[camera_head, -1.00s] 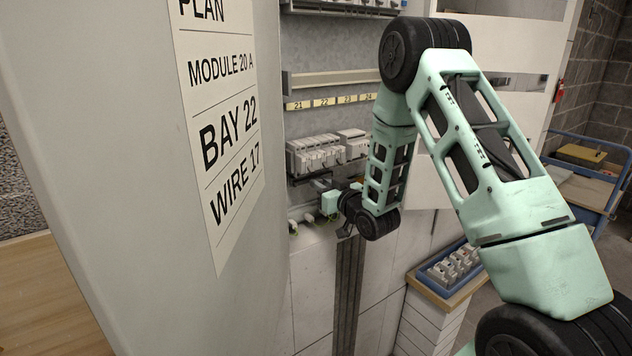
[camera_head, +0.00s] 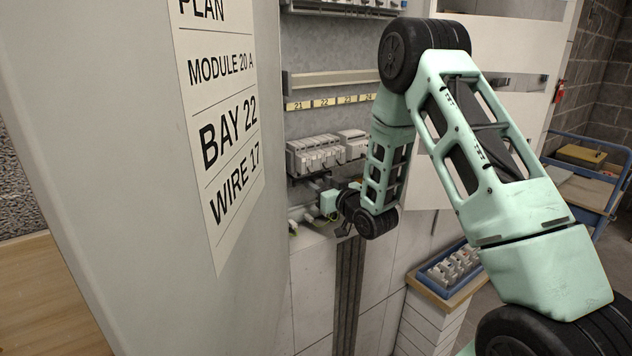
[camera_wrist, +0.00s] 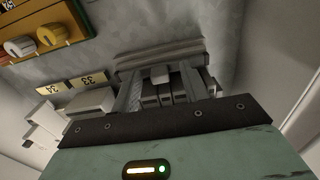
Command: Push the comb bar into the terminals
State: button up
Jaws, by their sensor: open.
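My gripper (camera_wrist: 161,76) is open, with its two grey fingers spread apart in the wrist view. Between and behind the fingers is a row of pale terminal modules with dark slots (camera_wrist: 166,97). A grey ridged bar (camera_wrist: 160,56) lies across just beyond the fingertips; I cannot tell for certain whether it is the comb bar or a rail. In the head view my gripper's green body (camera_head: 329,201) is low on the panel, below a row of white modules (camera_head: 315,154). The fingertips and any contact are too small to tell there.
A yellow number strip (camera_head: 323,102) sits below an upper rail (camera_head: 335,79). A large sheet with printed text (camera_head: 220,120) hangs on the door at left. A blue tray (camera_head: 440,280) of parts stands lower right. In the wrist view an orange unit with knobs (camera_wrist: 40,35) is upper left.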

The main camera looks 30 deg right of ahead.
jog(key=s+p, duration=0.7)
jog(key=s, duration=1)
jog(key=shift+s+d, duration=0.15)
jog(key=shift+d, duration=0.15)
